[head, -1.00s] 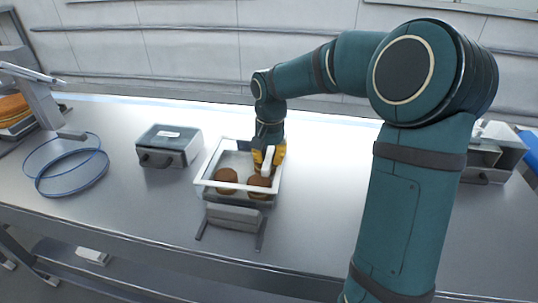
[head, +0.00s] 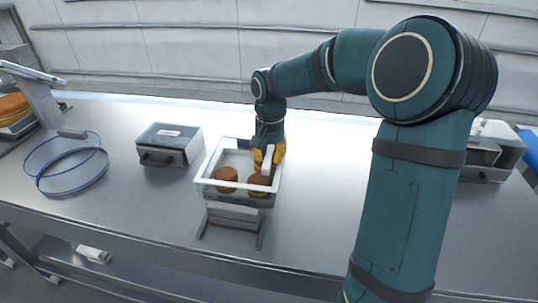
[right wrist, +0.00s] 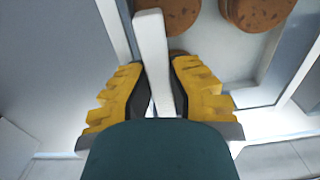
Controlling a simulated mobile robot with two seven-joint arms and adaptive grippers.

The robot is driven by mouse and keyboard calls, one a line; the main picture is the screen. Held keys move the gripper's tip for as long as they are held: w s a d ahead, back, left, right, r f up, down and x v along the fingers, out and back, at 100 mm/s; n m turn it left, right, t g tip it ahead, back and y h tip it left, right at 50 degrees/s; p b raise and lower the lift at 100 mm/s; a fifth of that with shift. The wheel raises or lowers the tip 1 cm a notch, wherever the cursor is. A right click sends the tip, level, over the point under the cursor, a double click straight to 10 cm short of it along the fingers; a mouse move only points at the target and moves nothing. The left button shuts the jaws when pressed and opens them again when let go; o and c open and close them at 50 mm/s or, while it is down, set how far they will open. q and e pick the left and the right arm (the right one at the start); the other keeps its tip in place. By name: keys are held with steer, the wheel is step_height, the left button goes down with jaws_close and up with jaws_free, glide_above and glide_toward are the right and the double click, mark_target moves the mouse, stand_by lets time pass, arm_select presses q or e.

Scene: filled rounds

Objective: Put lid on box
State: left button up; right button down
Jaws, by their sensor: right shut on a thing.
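The lid (head: 202,184) has a white frame and a clear middle. It lies over a clear-walled box (head: 235,199) on a small grey stand. I cannot tell whether its frame rests fully on the rim. Brown rounds (head: 227,178) show inside the box; they also show in the right wrist view (right wrist: 258,10). My right gripper (head: 268,160), with yellow fingers, comes down from behind. It is shut on the lid's white upright handle (right wrist: 153,60), seen between the fingers in the right wrist view. My left gripper is not in view.
A grey case with a dark top (head: 170,144) stands left of the box. A blue wire ring frame (head: 68,163) and a grey device (head: 45,105) are farther left. A grey machine (head: 490,150) stands at the right, behind my right arm. The steel table (head: 320,200) is clear right of the box.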

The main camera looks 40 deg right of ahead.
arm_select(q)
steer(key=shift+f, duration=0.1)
arm_select(e)
steer(key=shift+f, duration=0.25)
steer(key=shift+c, duration=1.9)
jaws_free()
steer(key=shift+r, duration=0.1)
steer(key=shift+r+p, duration=2.95)
steer(key=shift+r, duration=0.5)
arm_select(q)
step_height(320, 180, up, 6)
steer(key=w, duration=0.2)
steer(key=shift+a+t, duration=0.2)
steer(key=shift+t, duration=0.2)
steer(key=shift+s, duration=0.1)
arm_select(e)
steer(key=shift+f, duration=0.1)
